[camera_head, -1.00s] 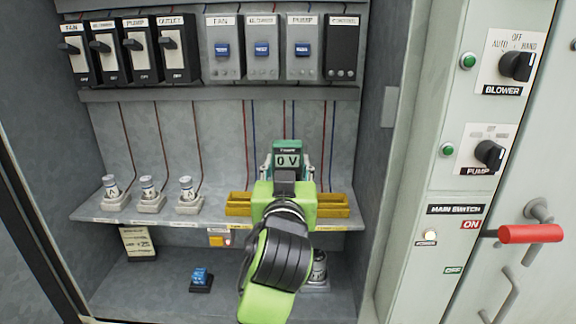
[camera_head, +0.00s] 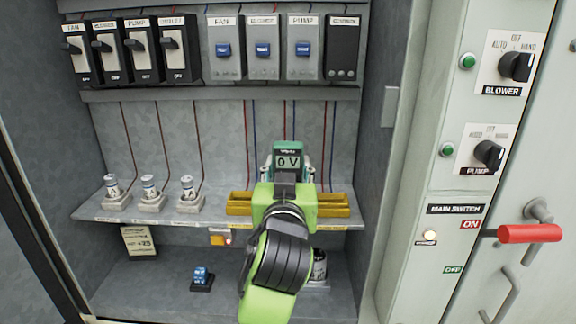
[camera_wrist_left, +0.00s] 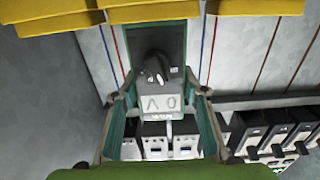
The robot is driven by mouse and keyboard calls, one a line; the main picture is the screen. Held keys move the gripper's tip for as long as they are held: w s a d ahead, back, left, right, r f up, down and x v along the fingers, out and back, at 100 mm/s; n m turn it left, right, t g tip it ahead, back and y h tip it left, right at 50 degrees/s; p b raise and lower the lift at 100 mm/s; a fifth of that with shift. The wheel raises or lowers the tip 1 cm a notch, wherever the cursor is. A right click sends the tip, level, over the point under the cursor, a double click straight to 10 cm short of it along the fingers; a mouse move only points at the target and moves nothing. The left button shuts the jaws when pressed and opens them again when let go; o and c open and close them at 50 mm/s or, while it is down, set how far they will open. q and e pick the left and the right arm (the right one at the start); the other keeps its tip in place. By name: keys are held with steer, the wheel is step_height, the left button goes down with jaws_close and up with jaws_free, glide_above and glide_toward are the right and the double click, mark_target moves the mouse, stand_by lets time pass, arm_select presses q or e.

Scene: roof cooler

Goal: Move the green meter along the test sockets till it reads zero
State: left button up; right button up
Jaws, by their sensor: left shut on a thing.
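The green meter (camera_head: 288,152) stands upright above the yellow test sockets (camera_head: 240,203) on the shelf, and its display reads 0 V. My left gripper (camera_head: 289,172) is shut on the meter from the front. In the left wrist view the meter (camera_wrist_left: 160,103) sits between the two fingers (camera_wrist_left: 160,125), with its display upside down. The yellow sockets (camera_wrist_left: 265,6) show along the top of that view. My gripper hides the middle of the socket row in the head view, so I cannot tell how the meter meets it. My right gripper is not in view.
Fuses (camera_head: 149,190) stand on the shelf's left part. Black switches (camera_head: 140,50) and grey boxes (camera_head: 262,47) line the panel above. A blue part (camera_head: 201,278) lies on the cabinet floor. A red handle (camera_head: 530,233) juts out at right.

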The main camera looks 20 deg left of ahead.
arm_select(q)
steer(key=shift+f, duration=0.25)
stand_by(0.5)
steer(key=o, duration=1.5)
